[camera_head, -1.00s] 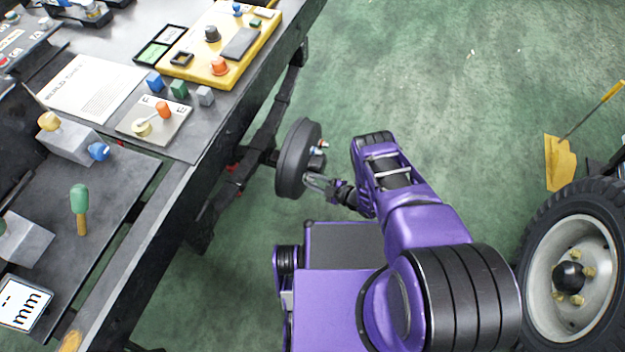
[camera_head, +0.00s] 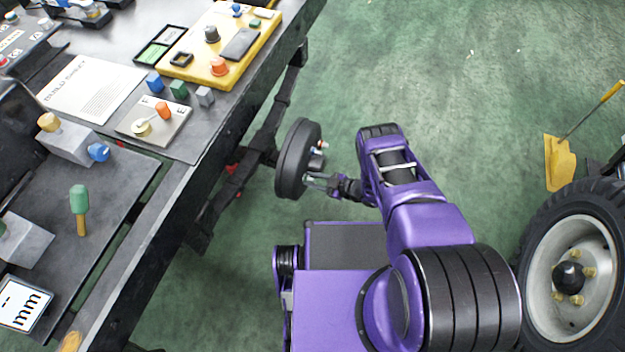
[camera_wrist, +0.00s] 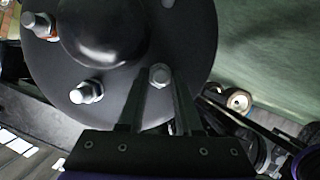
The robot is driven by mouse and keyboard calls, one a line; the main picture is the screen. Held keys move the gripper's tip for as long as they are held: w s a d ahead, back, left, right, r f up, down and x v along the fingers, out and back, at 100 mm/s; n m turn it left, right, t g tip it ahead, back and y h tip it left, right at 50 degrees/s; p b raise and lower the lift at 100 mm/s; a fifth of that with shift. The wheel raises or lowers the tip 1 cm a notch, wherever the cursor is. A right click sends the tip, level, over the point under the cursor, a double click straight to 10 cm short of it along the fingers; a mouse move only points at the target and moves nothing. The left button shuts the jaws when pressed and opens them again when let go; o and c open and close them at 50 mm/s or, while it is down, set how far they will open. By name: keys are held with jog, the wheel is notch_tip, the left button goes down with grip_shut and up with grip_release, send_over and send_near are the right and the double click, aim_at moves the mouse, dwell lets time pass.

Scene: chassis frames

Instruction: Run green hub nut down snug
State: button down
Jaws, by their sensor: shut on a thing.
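The dark round hub (camera_head: 294,160) stands beside the bench, and its face with a black centre dome fills the upper part of the wrist view (camera_wrist: 190,50). A pale hex nut (camera_wrist: 160,75) sits at the hub's lower face between my fingertips; its green colour is not clear. My gripper (camera_wrist: 161,82) is shut on this nut, and in the head view its fingers (camera_head: 316,180) reach the hub's lower right. Other nuts on studs show at the left (camera_wrist: 87,92) and upper left (camera_wrist: 40,24). How far the held nut sits from the hub face is hard to tell.
A large tyred wheel (camera_head: 580,270) stands at the right, near a yellow shovel (camera_head: 560,163). The green floor between is open.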

jog(key=shift+m+g, duration=0.3)
jog(key=shift+m, duration=0.2)
dwell(0.3)
jog(key=c, duration=0.6)
grip_release()
